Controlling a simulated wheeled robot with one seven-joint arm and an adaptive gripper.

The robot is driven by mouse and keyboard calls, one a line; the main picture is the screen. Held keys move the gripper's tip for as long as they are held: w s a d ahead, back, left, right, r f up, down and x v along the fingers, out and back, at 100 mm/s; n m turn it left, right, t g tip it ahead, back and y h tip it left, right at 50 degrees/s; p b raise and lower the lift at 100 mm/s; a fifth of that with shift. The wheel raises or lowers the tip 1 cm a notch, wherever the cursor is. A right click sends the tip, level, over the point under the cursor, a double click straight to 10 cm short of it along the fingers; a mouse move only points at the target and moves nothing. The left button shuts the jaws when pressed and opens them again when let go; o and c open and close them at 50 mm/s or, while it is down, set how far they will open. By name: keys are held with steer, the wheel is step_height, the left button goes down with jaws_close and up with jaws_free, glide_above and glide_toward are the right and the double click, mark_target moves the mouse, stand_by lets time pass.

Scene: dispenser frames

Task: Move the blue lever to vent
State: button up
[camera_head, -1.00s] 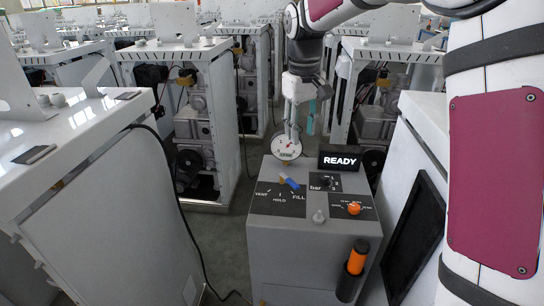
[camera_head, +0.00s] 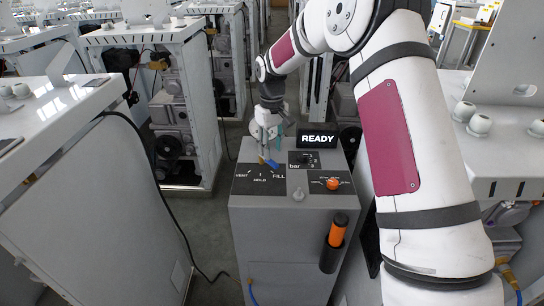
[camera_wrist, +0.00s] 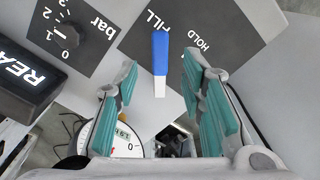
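The blue lever (camera_head: 271,164) is on the black VENT/HOLD/FILL panel (camera_head: 247,186) of the grey dispenser (camera_head: 280,235), its blue handle pointing toward FILL. In the wrist view the lever (camera_wrist: 160,54) lies between the two teal finger pads, with a gap on each side. My gripper (camera_wrist: 160,68) is open and empty, close over the panel; in the head view my gripper (camera_head: 266,153) partly covers the lever's base. The VENT label is out of the wrist view.
A READY display (camera_head: 317,138), a black bar dial (camera_head: 303,159) and an orange knob (camera_head: 332,183) sit beside the panel. A grey knob (camera_head: 298,194) and an orange-and-black handle (camera_head: 336,233) are nearer. A round gauge (camera_wrist: 100,135) is close to my fingers.

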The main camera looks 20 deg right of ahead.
mark_target(272, 161)
steer(key=shift+f, duration=2.05)
jaws_close()
